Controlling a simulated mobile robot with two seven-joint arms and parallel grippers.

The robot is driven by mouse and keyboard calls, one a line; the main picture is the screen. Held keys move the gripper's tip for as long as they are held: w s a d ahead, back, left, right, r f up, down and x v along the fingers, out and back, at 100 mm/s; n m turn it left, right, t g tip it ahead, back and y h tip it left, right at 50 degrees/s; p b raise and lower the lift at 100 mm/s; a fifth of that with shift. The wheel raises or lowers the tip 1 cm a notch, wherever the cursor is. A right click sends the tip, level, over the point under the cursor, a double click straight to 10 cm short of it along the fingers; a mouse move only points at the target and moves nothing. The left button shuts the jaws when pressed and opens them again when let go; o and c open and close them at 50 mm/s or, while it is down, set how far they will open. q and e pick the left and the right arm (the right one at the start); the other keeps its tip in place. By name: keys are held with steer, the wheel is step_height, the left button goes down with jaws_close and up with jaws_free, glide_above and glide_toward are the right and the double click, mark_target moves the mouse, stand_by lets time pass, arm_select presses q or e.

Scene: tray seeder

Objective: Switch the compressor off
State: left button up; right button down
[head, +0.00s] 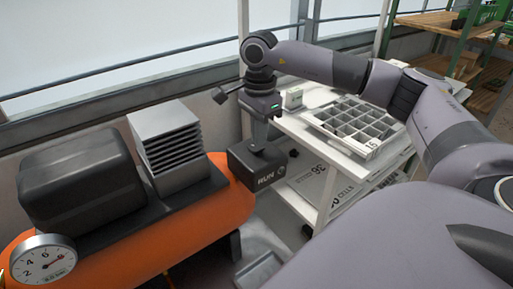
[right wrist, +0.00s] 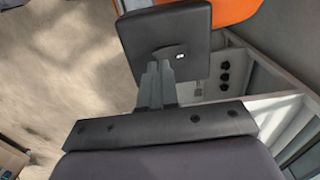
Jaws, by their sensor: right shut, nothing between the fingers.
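The compressor has an orange tank (head: 200,215) with a black motor housing (head: 80,180) and a finned grey cylinder head (head: 170,145) on top. A dark switch box (head: 262,177) marked RUN sits at the tank's right end. My right gripper (head: 258,147) points down at the top of this box, its fingers shut and empty. In the right wrist view the shut fingertips (right wrist: 160,68) overlap the dark box (right wrist: 150,25) beside a small light mark. I cannot tell whether they touch it. The switch lever is not clearly visible. My left gripper is out of view.
A round pressure gauge (head: 43,265) is at the tank's near left. A white cart (head: 325,205) behind the box holds a compartmented tray (head: 352,130) and a small pale box (head: 293,98). A green shelf rack (head: 463,45) stands at the back right.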

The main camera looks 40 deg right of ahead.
mark_target(259, 148)
steer(key=shift+f+b, duration=0.65)
steer(key=shift+f, duration=0.45)
stand_by(0.3)
steer(key=shift+s+r, duration=0.1)
step_height(259, 148, up, 7)
steer(key=p, duration=0.6)
stand_by(0.7)
